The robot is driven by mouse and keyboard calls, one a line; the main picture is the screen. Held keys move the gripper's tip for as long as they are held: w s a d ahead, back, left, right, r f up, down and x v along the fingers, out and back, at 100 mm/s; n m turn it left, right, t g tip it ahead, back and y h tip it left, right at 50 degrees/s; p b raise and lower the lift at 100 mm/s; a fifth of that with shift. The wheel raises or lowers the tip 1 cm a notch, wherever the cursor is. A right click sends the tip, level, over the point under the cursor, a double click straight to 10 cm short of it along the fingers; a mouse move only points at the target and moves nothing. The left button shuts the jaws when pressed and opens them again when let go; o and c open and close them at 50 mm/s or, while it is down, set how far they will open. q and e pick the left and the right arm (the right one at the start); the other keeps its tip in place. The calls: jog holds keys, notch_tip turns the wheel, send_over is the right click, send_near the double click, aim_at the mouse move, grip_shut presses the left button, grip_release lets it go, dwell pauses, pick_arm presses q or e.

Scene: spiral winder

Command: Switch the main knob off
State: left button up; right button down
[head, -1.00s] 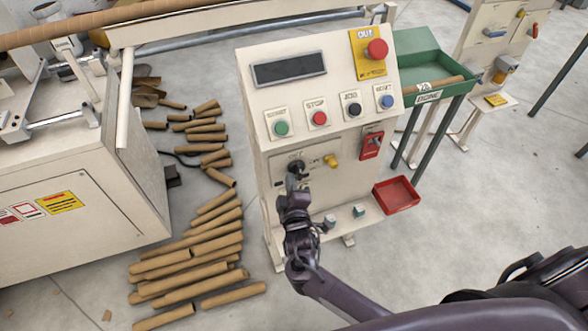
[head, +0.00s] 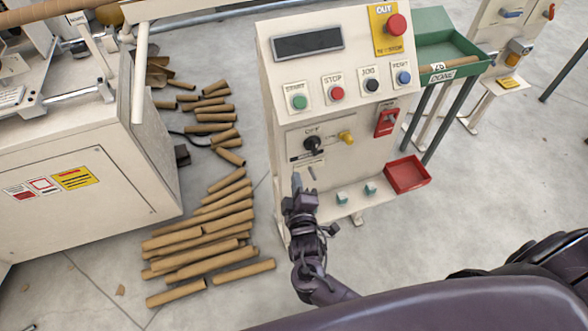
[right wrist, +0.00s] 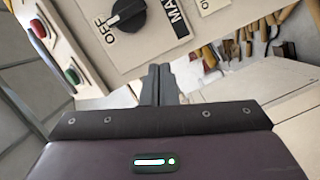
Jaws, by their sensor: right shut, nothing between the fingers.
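The main knob (head: 313,143) is a black rotary switch on the front of the cream control cabinet (head: 290,205), just under the OFF lettering. It also shows at the top of the right wrist view (right wrist: 128,14), between OFF and partly cut-off MAIN lettering. A pale mark on the knob seems to face OFF. My right gripper (head: 297,182) is below and left of the knob, apart from it. Its fingers (right wrist: 160,75) are together and empty in the right wrist view. My left gripper is not in view.
A yellow knob (head: 346,137) sits beside the main knob, with a red switch (head: 387,122) further right. Push buttons and a red stop button (head: 396,24) are above. A red tray (head: 407,174) is at lower right. Cardboard tubes (head: 205,246) lie on the floor at left.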

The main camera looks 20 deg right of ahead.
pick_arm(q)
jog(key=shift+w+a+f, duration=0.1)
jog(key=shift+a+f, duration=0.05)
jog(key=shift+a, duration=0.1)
pick_arm(e)
jog(key=shift+v, duration=1.6)
jog(key=shift+a, duration=0.2)
jog(key=s+d+f+m+g+y, duration=0.1)
jog(key=s+d+f+g, duration=0.2)
jog(key=f, duration=0.6)
jog(key=s+d+f+m+g, duration=0.1)
jog(key=s+f+g, duration=0.1)
jog(key=s+f, duration=0.55)
jog(key=s+d+f+m+g+y, duration=0.1)
jog(key=s+d+f+g, duration=0.15)
jog(key=f, duration=0.85)
jog(key=s+d+f+m+g, duration=0.1)
jog(key=s+f+m+g, duration=0.2)
jog(key=s+f, duration=0.3)
jog(key=s+d+f+m+g+y, duration=0.1)
jog(key=s+f+m+g, duration=0.2)
jog(key=s, duration=1.4)
notch_tip(320, 180, down, 3)
jog(key=shift+s+r+g, duration=0.1)
jog(key=shift+s+g, duration=0.15)
jog(key=shift+g, duration=0.8)
